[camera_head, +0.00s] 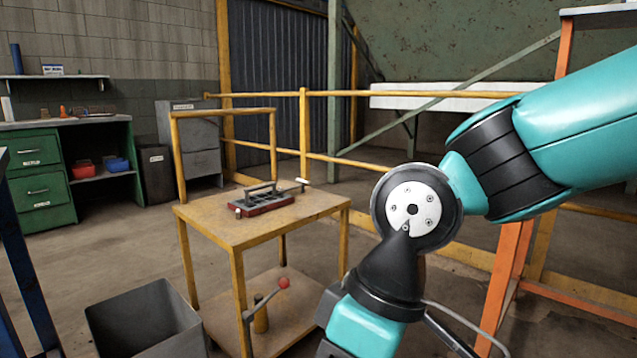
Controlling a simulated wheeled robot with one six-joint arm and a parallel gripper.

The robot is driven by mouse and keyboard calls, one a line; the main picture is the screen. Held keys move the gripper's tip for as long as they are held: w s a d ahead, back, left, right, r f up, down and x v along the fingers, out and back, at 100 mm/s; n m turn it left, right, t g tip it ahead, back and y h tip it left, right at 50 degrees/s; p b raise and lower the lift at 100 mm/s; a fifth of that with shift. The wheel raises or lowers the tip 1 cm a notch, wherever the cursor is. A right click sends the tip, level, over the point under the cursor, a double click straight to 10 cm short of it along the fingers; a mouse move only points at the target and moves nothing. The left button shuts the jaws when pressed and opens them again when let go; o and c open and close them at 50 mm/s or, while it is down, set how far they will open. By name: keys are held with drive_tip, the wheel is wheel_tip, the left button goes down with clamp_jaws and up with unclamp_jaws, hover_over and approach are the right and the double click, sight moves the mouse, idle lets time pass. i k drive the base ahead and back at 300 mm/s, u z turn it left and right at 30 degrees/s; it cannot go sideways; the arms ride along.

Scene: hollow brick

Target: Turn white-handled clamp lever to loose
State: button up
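A small fixture with a dark red base (268,206) and grey metal bars sits on the wooden top of a yellow-framed cart (225,225). A thin lever with a white handle end (302,181) sticks out at the fixture's right side, slightly above the cart top. A small pale end (238,211) shows at the fixture's front left; I cannot tell what it belongs to. The lever's exact angle is too small to read. My arm comes in from the right and bends down past the bottom edge, apart from the fixture. My gripper is out of the frame.
A red-ball lever (284,283) stands on the cart's lower shelf (220,312). An open grey bin (145,318) is at the cart's front left. Yellow railing (400,94) runs behind, and an orange post (505,275) stands at right. Green drawers (40,175) are at left.

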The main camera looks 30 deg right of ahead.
sight(304, 182)
drive_tip(key=z, duration=0.2)
drive_tip(key=i, duration=1.5)
drive_tip(key=u, duration=0.7)
